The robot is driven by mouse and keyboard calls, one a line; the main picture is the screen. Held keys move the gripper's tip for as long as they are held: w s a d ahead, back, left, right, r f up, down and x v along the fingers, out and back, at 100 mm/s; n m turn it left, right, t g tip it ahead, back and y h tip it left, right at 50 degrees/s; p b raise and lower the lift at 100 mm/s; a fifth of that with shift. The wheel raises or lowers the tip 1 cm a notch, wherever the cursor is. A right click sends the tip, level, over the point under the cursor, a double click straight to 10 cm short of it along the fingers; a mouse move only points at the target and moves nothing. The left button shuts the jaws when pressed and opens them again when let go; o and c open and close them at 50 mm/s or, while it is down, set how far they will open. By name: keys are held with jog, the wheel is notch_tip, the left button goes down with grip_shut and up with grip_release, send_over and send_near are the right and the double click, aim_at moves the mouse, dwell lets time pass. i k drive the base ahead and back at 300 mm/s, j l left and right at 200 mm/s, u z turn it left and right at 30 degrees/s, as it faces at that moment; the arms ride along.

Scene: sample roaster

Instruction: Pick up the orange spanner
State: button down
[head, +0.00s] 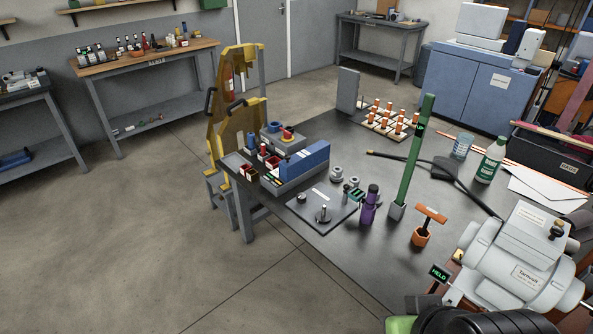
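An orange T-shaped piece (431,214) stands upright on the dark table, with a pale label on its crossbar. It is the likeliest match for the orange spanner, but at this size I cannot be sure. Its lower end meets a short orange cup-like base (421,238); I cannot tell whether it sits in the cup or is joined to it. Nothing is touching its crossbar. I cannot make out my gripper's fingers anywhere in the head view. A dark rounded shape cut off by the bottom edge may be part of my arm.
A green post (418,150) and a purple bottle (369,205) stand left of the orange piece. A pale grey machine (515,262) is close on its right, near a small "HELD" display (440,274). A black hose (420,165) lies behind. Open floor lies left of the table.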

aim_at(431, 213)
jog(key=i+j+z, duration=0.1)
jog(key=i, duration=0.3)
jog(key=i+j+z, duration=0.1)
jog(key=i, duration=0.3)
jog(key=i+j+z, duration=0.1)
jog(key=i, duration=0.3)
